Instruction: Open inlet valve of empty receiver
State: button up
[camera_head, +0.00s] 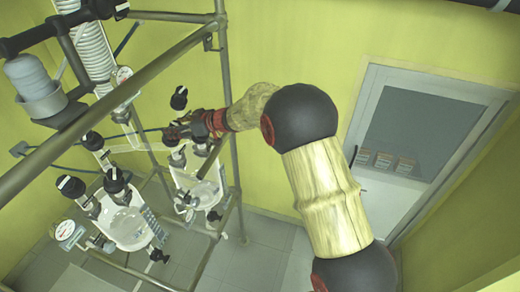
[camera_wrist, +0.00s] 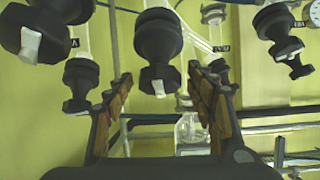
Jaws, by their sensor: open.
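Two glass receivers hang in the metal frame in the head view, a left one (camera_head: 128,226) and a right one (camera_head: 203,190). I cannot tell clearly which is empty. Black valve knobs with white marks sit above them, such as one over the left receiver (camera_head: 116,181). My gripper (camera_head: 190,130) is among the knobs above the right receiver. In the wrist view my gripper (camera_wrist: 160,88) is open. A black valve knob with a white tip (camera_wrist: 158,48) shows between and above the fingertips. Contact is not visible.
More black knobs flank the fingers in the wrist view, at the left (camera_wrist: 80,82) and right (camera_wrist: 280,28). A dial gauge (camera_head: 66,230) is beside the left receiver. Frame pipes (camera_head: 232,130) stand close to my arm. Floor (camera_head: 260,250) is clear toward the door (camera_head: 410,140).

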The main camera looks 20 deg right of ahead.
jog(key=s+d+r+m+t+h+b, duration=0.1)
jog(key=s+d+r+h+b, duration=0.15)
jog(key=d, duration=0.25)
jog(key=s+d+r+m+t+h+b, duration=0.1)
jog(key=s+d+m+t+h+b, duration=0.1)
jog(key=d+b, duration=0.3)
jog(key=s+d+r+m+t+h+b, duration=0.1)
jog(key=s+d+r+h+b, duration=0.1)
jog(key=d, duration=0.4)
jog(key=s+d+f+m+g+h+b, duration=0.1)
jog(key=s+d+f+m+h+b, duration=0.2)
jog(key=s, duration=1)
jog(key=d+f+h+b, duration=0.2)
jog(key=d+b, duration=0.3)
jog(key=d, duration=0.1)
jog(key=shift+d+f+m, duration=0.15)
jog(key=shift+d+m, duration=0.05)
jog(key=shift+m, duration=0.2)
jog(key=shift+c, duration=0.3)
